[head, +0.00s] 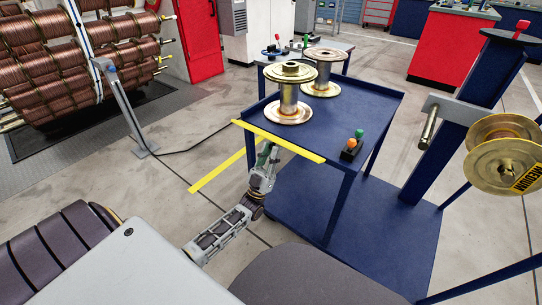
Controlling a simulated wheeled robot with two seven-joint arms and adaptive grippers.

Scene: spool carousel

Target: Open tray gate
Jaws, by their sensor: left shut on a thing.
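The tray gate (300,150) is a long yellow bar along the near left edge of the blue tray table (350,110). It lies across that edge, in front of two metal spools. My left gripper (267,150) reaches up from below and is shut on the gate near its middle. The fingertips are small and partly hidden against the bar. The nearer spool (289,92) stands upright on the tray behind the gate. The farther spool (322,75) stands upright behind it. My right gripper is out of view.
A control box (351,150) with green and orange buttons sits on the tray's right corner. A blue post (450,130) carries a peg and a gold spool (505,160) at right. A copper spool carousel (70,50) and grey post stand at left. A yellow strip (215,175) shows left of my gripper.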

